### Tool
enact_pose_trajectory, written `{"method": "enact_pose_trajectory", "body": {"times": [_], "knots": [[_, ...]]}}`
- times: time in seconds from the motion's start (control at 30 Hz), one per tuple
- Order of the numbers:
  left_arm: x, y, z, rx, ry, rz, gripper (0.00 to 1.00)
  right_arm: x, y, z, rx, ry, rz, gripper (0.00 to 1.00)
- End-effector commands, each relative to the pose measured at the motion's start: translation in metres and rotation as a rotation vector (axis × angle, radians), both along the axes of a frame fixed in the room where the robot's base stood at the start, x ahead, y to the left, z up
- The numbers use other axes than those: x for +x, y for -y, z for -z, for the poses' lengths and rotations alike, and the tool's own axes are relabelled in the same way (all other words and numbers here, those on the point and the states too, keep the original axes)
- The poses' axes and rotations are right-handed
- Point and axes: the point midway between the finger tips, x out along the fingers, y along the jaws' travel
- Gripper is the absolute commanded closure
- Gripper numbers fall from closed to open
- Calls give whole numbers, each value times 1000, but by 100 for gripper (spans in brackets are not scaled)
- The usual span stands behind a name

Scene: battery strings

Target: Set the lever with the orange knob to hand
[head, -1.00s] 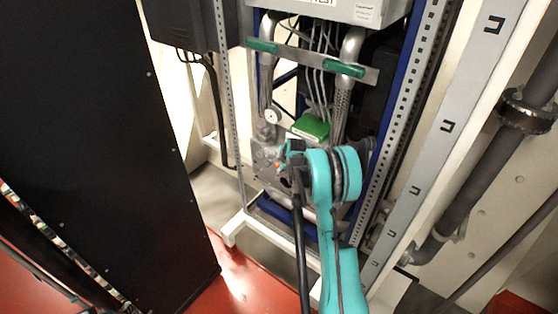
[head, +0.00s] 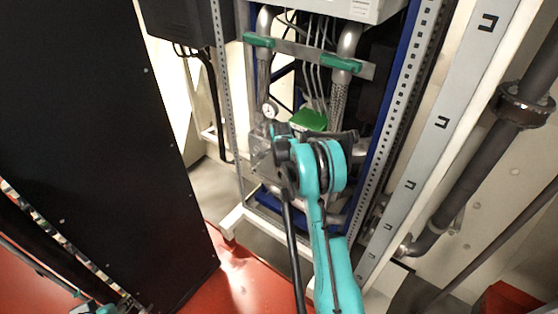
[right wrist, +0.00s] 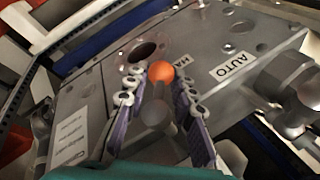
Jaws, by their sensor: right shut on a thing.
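In the right wrist view the orange knob (right wrist: 161,71) is at the end of a short lever on a grey metal plate (right wrist: 85,105). The knob lies beside a label that starts with "HA", the rest of it covered; the AUTO label (right wrist: 232,65) is to its right. My right gripper (right wrist: 160,84) has a finger on each side of the knob and is shut on it. In the head view my right wrist hides the knob. My left gripper (head: 106,306) shows only in part at the bottom left edge, and its jaws cannot be made out.
A round hole (right wrist: 146,52) is just behind the knob. A pipe fitting (right wrist: 295,100) stands at the right of the plate. In the head view a green block (head: 308,120) and a dial gauge (head: 269,109) are close to my right wrist. A black cabinet (head: 90,130) fills the left.

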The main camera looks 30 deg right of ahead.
Motion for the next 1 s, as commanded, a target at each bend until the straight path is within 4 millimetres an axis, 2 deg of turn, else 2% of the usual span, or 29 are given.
{"method": "enact_pose_trajectory", "body": {"times": [0.03,0.07,0.1,0.13,0.4,0.53,1.0], "knots": [[0,0,0,0,0,0,60,-1,-1,1,2,-4,-1,100],[0,0,0,0,0,0,60,-1,-1,1,2,-4,-1,68],[0,0,0,0,0,0,60,-1,-1,1,2,-4,-1,57],[0,0,0,0,0,0,60,-1,-1,1,2,-4,-1,55],[0,0,0,0,0,0,60,-1,-1,0,1,-2,0,55],[0,0,0,0,0,0,60,-4,-2,-9,1,-2,0,55],[0,0,0,0,0,0,60,-38,-21,-92,1,-3,-1,55]]}}
